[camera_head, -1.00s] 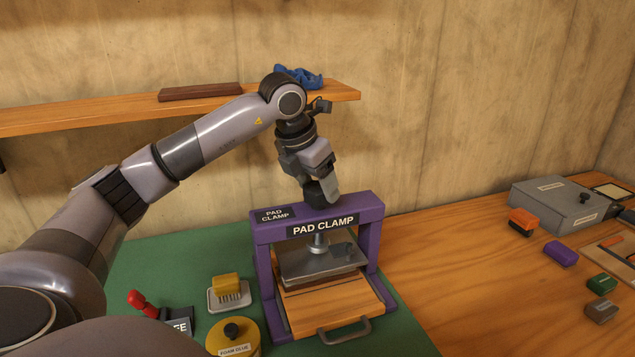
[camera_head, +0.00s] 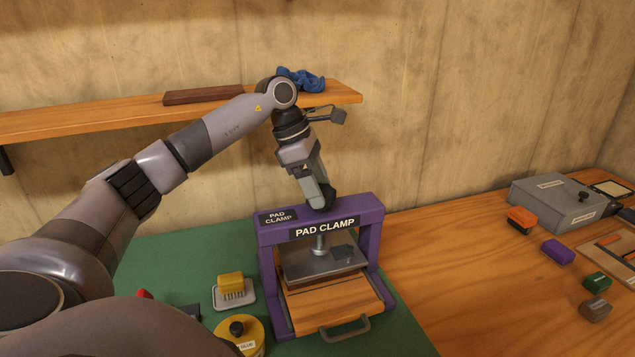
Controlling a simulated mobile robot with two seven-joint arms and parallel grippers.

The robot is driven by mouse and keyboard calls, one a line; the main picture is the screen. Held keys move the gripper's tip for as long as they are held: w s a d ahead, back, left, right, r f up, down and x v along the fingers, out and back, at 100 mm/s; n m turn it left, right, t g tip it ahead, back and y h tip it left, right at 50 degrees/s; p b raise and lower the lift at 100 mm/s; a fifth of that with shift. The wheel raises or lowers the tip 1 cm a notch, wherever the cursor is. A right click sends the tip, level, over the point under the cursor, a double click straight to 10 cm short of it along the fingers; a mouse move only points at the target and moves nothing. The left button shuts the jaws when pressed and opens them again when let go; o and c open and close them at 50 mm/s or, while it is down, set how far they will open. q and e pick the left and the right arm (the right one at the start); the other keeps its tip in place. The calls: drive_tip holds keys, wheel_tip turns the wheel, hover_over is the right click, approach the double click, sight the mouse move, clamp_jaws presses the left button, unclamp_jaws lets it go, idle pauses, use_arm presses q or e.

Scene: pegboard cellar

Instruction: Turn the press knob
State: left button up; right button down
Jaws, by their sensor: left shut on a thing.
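The purple press labelled PAD CLAMP (camera_head: 371,219) stands on the green mat. Its metal plate (camera_head: 300,267) hangs from a screw (camera_head: 320,243) above a wooden drawer (camera_head: 345,303) with a grey handle. My left gripper (camera_head: 323,203) points down at the top of the press and is shut on the dark press knob (camera_head: 329,195). The fingers hide part of the knob. My right gripper is not in view.
A yellow brush (camera_head: 231,283) on a tray and a yellow glue tin (camera_head: 252,332) stand left of the press. A grey box (camera_head: 550,205) and several coloured blocks lie at the right. A shelf (camera_head: 90,113) runs behind my left arm.

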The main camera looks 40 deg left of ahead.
use_arm(q)
drive_tip(key=m+g, duration=0.1)
drive_tip(key=m, duration=0.2)
drive_tip(key=m+g, duration=0.1)
drive_tip(key=m, duration=0.2)
drive_tip(key=shift+w+h, duration=0.2)
drive_tip(key=shift+h, duration=0.2)
drive_tip(key=m+g, duration=0.1)
drive_tip(key=m, duration=0.2)
drive_tip(key=m+g, duration=0.1)
drive_tip(key=m, duration=0.1)
drive_tip(key=shift+w+a+m+y, duration=0.1)
drive_tip(key=shift+w+m+y, duration=0.05)
drive_tip(key=shift+m+y, duration=0.2)
drive_tip(key=m+g, duration=0.1)
drive_tip(key=m, duration=0.1)
drive_tip(key=m+g+y, duration=0.1)
drive_tip(key=m, duration=0.2)
drive_tip(key=shift+w+r+m, duration=0.1)
drive_tip(key=shift+m, duration=0.15)
drive_tip(key=m+y, duration=0.1)
drive_tip(key=m, duration=0.1)
drive_tip(key=m+y, duration=0.1)
drive_tip(key=m, duration=0.2)
drive_tip(key=shift+w+g, duration=0.1)
drive_tip(key=shift+g, duration=0.3)
drive_tip(key=o, duration=1.1)
drive_tip(key=shift+c, duration=0.2)
